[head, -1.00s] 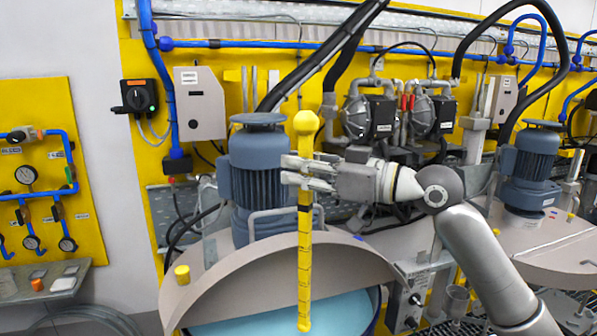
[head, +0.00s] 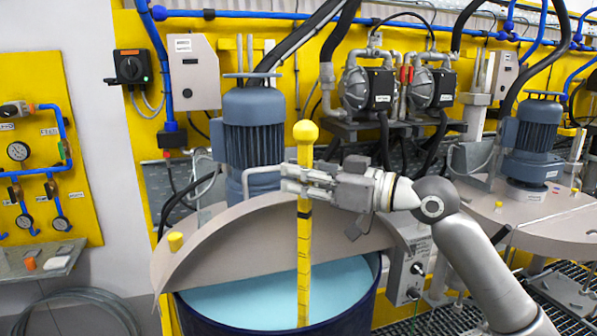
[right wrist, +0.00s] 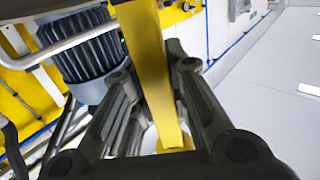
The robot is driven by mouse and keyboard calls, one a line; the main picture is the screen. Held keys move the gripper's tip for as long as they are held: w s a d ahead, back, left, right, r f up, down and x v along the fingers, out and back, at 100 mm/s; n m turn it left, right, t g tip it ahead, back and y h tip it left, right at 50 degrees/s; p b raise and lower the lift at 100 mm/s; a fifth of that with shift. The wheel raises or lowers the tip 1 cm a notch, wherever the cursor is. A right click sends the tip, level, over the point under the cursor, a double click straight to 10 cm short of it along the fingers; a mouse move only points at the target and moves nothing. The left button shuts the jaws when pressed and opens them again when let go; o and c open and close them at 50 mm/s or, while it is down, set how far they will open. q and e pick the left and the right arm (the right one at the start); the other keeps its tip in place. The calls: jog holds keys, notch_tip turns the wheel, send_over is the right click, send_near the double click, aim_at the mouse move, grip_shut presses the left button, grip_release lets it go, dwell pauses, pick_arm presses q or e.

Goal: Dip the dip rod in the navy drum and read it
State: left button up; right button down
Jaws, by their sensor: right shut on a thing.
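The yellow dip rod (head: 304,235) has a ball top and dark graduation marks. It hangs upright in my right gripper (head: 305,180), which is shut on it below the ball. The right wrist view also shows the rod (right wrist: 152,70) between the fingers (right wrist: 155,105). The navy drum (head: 350,322) is open at the front and holds light blue liquid (head: 245,303). The rod's lower part is over the opening, in front of the liquid. I cannot tell whether its tip touches the surface. My left gripper is not in view.
A grey half lid (head: 240,245) covers the drum's back, with a blue motor (head: 253,130) behind it. A second motor (head: 533,145) stands on a lid at the right. Pumps (head: 370,85) and hoses line the yellow wall. A control box (head: 408,265) is right of the drum.

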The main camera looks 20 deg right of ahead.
aim_at(308, 283)
notch_tip(308, 283, down, 18)
jog(key=b, duration=1.3)
jog(key=shift+f+b, duration=0.6)
jog(key=shift+f, duration=0.3)
jog(key=shift+f+b, duration=0.5)
jog(key=shift+f, duration=0.2)
jog(key=shift+f+b, duration=0.45)
jog(key=shift+b, duration=0.05)
jog(key=shift+f, duration=0.25)
dwell(0.9)
